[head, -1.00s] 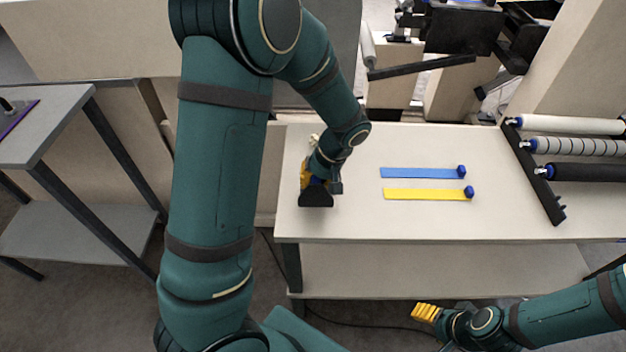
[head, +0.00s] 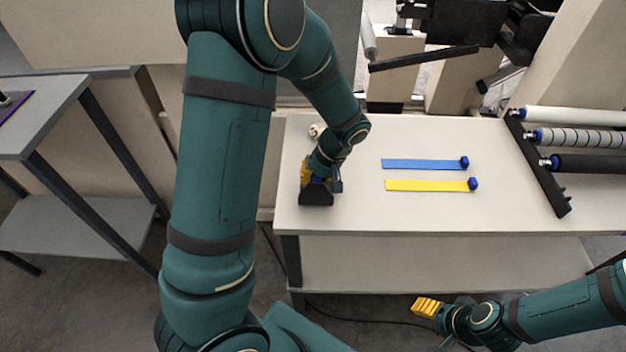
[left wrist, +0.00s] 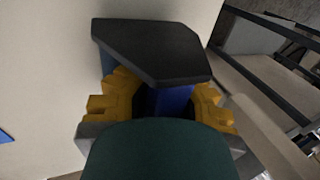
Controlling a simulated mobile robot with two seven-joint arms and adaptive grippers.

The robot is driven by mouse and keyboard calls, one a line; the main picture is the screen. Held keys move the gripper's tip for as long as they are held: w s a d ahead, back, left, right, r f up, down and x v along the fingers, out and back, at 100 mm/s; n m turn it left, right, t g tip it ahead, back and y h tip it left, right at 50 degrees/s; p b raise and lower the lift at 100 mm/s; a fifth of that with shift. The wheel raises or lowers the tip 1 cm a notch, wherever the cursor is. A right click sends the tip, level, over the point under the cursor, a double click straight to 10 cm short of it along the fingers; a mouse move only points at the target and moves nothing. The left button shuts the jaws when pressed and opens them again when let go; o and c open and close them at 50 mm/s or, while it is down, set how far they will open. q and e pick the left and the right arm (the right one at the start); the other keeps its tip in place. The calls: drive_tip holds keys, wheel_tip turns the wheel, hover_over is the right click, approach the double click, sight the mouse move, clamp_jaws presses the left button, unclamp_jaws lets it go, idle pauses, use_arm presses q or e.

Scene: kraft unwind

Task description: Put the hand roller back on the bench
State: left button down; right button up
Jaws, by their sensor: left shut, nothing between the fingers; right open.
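My left gripper (head: 314,176) is over the left end of the bench (head: 430,222), its fingers shut. A dark angular piece (head: 316,198) is at its fingertips, with a blue part (left wrist: 172,100) by the yellow fingers in the left wrist view. I take this for the hand roller, but its roller face is hidden and I cannot be sure. Whether it touches the bench top is unclear. The same dark piece (left wrist: 152,50) fills the upper middle of the left wrist view. My right gripper (head: 426,307) is open and empty, low in front of the bench.
A blue strip (head: 420,164) and a yellow strip (head: 425,185), each with a blue knob, lie mid-bench. A rack (head: 540,165) with several rollers stands at the right. A small pale object (head: 317,130) is behind my left gripper. A grey table (head: 40,120) is at the left.

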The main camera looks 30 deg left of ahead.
use_arm(q)
drive_tip(key=shift+f+b, duration=0.3)
drive_tip(key=shift+f, duration=0.1)
drive_tip(key=c, duration=1.1)
unclamp_jaws()
drive_tip(key=shift+s, duration=0.15)
drive_tip(key=shift+o, duration=0.2)
drive_tip(key=shift+d+f, duration=0.1)
drive_tip(key=v, duration=1.2)
drive_tip(key=shift+r, duration=0.25)
